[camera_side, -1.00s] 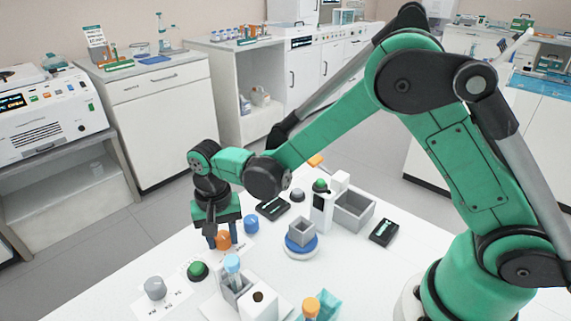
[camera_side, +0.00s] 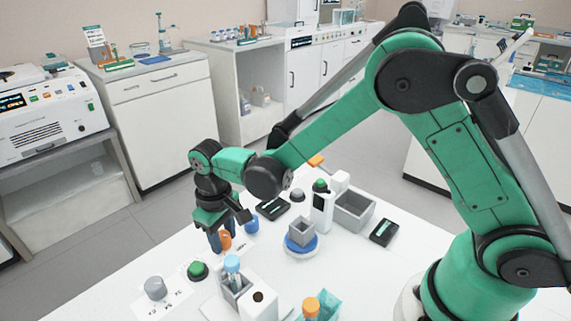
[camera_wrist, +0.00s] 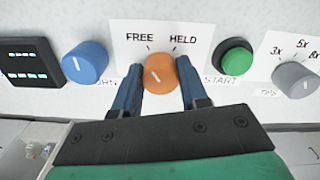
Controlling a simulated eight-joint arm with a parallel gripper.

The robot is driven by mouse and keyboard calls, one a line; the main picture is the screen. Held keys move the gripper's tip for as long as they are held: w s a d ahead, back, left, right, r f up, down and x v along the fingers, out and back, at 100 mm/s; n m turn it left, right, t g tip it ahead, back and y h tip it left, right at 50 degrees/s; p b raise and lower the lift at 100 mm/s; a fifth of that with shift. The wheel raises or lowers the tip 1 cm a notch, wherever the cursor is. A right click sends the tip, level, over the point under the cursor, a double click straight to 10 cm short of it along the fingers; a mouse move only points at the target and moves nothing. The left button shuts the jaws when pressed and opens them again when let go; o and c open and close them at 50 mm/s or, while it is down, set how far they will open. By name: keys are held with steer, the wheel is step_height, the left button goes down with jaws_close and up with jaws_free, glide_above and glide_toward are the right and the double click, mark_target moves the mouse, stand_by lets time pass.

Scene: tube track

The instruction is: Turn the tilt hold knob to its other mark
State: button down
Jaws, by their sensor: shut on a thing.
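The orange tilt hold knob (camera_wrist: 159,74) sits below a white card (camera_wrist: 164,36) marked FREE on the left and HELD on the right. Its white pointer line leans up and left, towards the FREE mark. My gripper (camera_wrist: 160,84) is shut on the knob, with one blue finger on each side of it. In the side view, the knob (camera_side: 225,241) is partly hidden by the fingers of my gripper (camera_side: 224,238).
A blue knob (camera_wrist: 85,62) and a dark display (camera_wrist: 30,62) are left of the orange knob in the wrist view. A green button (camera_wrist: 235,60) and a grey knob (camera_wrist: 296,78) with numbered marks are to its right. A tube rack (camera_side: 238,290) stands nearby.

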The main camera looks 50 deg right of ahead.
mark_target(223, 235)
steer(key=shift+n, duration=0.3)
steer(key=shift+c, duration=2.3)
jaws_free()
steer(key=shift+r, duration=2.8)
